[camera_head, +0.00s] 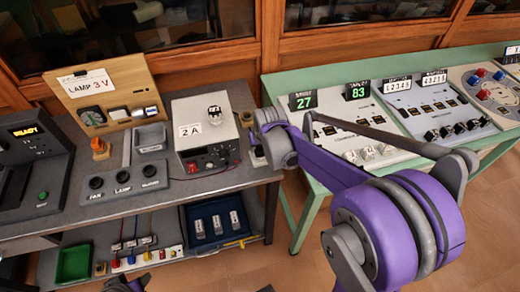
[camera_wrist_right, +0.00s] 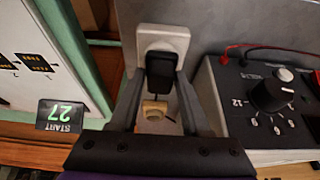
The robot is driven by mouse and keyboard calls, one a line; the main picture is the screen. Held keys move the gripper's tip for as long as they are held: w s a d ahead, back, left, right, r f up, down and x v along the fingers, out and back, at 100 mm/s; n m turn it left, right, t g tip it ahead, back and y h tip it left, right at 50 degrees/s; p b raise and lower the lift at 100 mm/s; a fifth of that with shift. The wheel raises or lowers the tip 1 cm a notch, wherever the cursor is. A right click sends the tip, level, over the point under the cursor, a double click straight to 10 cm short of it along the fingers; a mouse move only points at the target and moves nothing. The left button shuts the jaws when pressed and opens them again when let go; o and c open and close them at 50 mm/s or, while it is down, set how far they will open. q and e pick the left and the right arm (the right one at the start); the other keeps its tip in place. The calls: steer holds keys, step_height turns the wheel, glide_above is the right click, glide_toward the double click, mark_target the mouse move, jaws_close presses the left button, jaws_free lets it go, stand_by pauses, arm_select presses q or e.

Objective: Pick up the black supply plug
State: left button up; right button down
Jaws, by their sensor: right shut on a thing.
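The black supply plug (camera_wrist_right: 160,72) shows in the right wrist view, against a white square socket (camera_wrist_right: 165,36). My right gripper (camera_wrist_right: 160,82) is shut on the plug, one grey finger on each side. I cannot tell whether the plug is seated in the socket or just clear of it. In the head view the gripper's wrist hides most of this spot, at the right end of the grey bench (camera_head: 245,101). A dark part at the bottom edge of the head view seems to be my left gripper (camera_head: 126,285); its jaws are unclear.
A power supply box marked 2 A (camera_head: 207,115) stands close beside my right gripper, with a red lead. The green table (camera_head: 281,88) with counter panels is to the right. A LAMP 3 V board (camera_head: 105,95) stands at the back left. Brown floor lies between the tables.

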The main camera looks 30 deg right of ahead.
step_height(320, 180, up, 10)
steer(key=shift+r+p, duration=0.1)
steer(key=shift+p, duration=0.4)
